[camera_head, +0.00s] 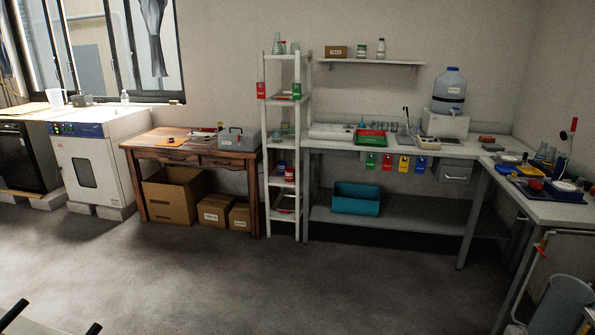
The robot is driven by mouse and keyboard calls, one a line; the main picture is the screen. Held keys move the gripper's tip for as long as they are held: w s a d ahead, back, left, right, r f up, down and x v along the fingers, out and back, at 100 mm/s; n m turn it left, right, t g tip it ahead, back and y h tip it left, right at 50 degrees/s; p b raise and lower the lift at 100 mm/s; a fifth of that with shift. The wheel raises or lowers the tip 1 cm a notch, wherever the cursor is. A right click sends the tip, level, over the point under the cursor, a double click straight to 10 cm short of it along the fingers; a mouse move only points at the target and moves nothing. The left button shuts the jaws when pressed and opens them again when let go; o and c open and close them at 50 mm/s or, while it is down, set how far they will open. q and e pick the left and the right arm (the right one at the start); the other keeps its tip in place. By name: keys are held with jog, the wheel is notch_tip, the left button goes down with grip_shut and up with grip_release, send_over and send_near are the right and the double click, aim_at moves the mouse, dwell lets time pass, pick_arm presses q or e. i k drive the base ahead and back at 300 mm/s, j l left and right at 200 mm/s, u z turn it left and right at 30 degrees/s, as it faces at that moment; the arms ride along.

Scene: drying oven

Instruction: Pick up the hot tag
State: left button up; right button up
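Several small coloured tags hang from the front edge of the white bench: a green tag (370,160), a red tag (387,163), a yellow tag (404,164) and a blue tag (420,164). Another red tag (261,90) and green tag (297,90) hang on the white rack. Their lettering is too small to read, so I cannot tell which is the hot tag. Two dark fingertips of my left gripper (53,322) show at the bottom left corner, spread apart with nothing between them, far from all the tags. My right gripper is out of view.
The white drying oven (90,160) stands at the left beside a wooden table (160,150) with cardboard boxes beneath. The white rack (272,150) stands next to the bench (340,148). A side bench (540,208) and grey bin (560,305) are at right. The central floor is clear.

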aim_at(260, 91)
jog(key=i, duration=2.5)
